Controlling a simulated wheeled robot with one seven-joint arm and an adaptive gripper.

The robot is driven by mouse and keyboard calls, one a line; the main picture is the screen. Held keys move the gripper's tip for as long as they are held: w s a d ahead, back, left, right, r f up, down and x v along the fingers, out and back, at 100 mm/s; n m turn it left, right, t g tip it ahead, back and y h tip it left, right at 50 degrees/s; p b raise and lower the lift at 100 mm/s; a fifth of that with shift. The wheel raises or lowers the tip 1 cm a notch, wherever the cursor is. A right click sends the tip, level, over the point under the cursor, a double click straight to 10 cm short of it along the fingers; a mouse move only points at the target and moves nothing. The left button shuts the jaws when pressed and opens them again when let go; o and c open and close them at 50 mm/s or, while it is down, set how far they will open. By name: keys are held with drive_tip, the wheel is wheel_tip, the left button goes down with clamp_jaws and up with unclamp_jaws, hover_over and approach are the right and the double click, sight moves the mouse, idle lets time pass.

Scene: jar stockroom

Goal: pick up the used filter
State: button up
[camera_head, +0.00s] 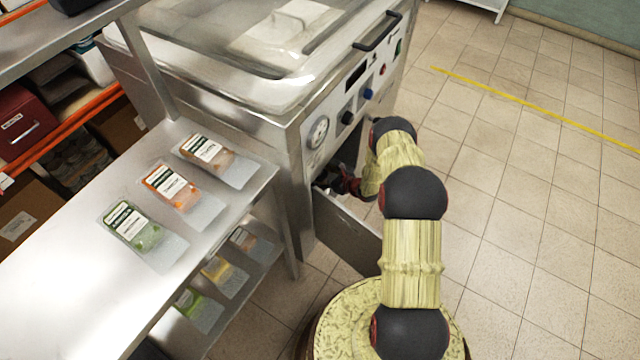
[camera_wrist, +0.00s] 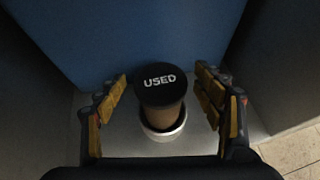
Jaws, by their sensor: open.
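The used filter (camera_wrist: 161,92) shows in the wrist view as an upright cylinder with a black cap lettered "USED" and a brownish body. Its lower end sits in or on a pale round seat (camera_wrist: 163,131). My gripper (camera_wrist: 165,95) is open, with one finger on each side of the filter and visible gaps between. In the head view, my gripper (camera_head: 345,182) reaches into the open lower front of the steel machine (camera_head: 290,85). The filter cannot be made out in that view.
An open metal door (camera_head: 345,232) hangs at the machine's lower front, close to my arm. A blue panel (camera_wrist: 130,35) stands behind the filter. A steel shelf (camera_head: 60,285) with several labelled packs is at left. The tiled floor (camera_head: 530,200) at right is clear.

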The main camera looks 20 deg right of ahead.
drive_tip(key=shift+w, duration=0.25)
drive_tip(key=shift+c, duration=1.2)
drive_tip(key=c, duration=1.5)
